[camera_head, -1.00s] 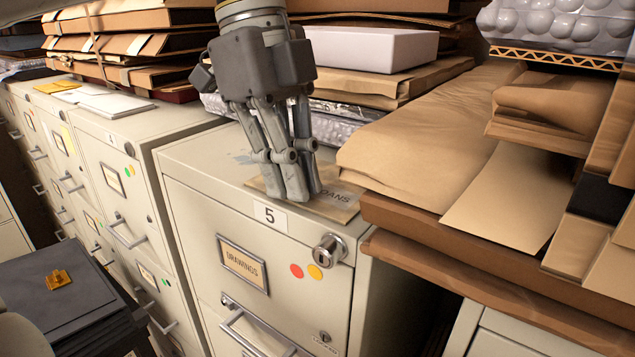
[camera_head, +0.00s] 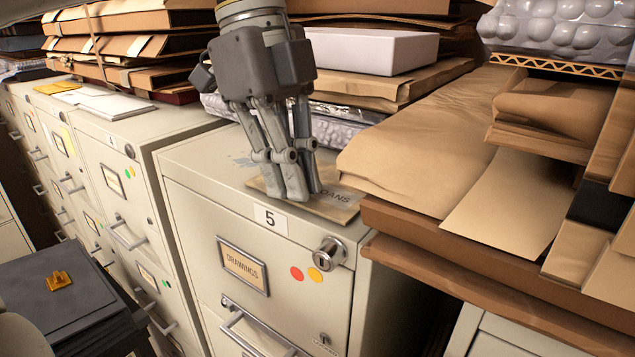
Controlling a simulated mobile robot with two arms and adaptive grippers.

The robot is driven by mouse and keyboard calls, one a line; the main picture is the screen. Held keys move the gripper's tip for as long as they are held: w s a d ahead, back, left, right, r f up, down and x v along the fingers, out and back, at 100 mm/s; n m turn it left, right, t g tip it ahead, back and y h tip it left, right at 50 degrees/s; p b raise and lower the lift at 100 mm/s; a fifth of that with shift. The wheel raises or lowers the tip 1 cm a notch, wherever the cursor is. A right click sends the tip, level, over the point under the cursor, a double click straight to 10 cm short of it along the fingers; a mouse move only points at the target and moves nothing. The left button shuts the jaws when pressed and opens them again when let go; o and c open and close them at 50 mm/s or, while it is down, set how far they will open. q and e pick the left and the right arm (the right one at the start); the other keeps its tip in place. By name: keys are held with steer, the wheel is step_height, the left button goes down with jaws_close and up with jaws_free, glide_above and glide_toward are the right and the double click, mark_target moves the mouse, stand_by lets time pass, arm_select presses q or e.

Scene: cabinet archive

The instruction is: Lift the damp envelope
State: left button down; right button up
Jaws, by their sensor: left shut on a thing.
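The damp envelope (camera_head: 330,207) is a small flat tan piece lying on top of the beige cabinet marked 5 (camera_head: 205,158). Dark printed letters ending in "OANS" show on it. My left gripper (camera_head: 301,193) points down over the envelope, with its fingertips at the envelope's surface. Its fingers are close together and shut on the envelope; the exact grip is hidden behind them. The envelope looks flat on or very close to the cabinet top. My right gripper is not in view.
Stacked brown envelopes and folders (camera_head: 430,140) crowd the right side. A white box (camera_head: 372,48) on more folders stands behind my gripper. A lock (camera_head: 330,252) projects from the cabinet front. Other cabinets (camera_head: 110,130) run to the left, beside a dark stack (camera_head: 60,290).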

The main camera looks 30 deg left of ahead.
arm_select(q)
steer(key=shift+p+v, duration=0.9)
steer(key=shift+v, duration=0.3)
steer(key=shift+d+v, duration=0.25)
steer(key=shift+v, duration=0.85)
steer(key=shift+r, duration=0.1)
steer(key=d+v, duration=0.1)
steer(key=v, duration=0.5)
steer(key=shift+d, duration=0.25)
steer(key=shift+s+r, duration=0.1)
steer(key=shift+r, duration=0.05)
steer(key=v, duration=0.4)
steer(key=d+v, duration=0.1)
steer(key=shift+r, duration=0.55)
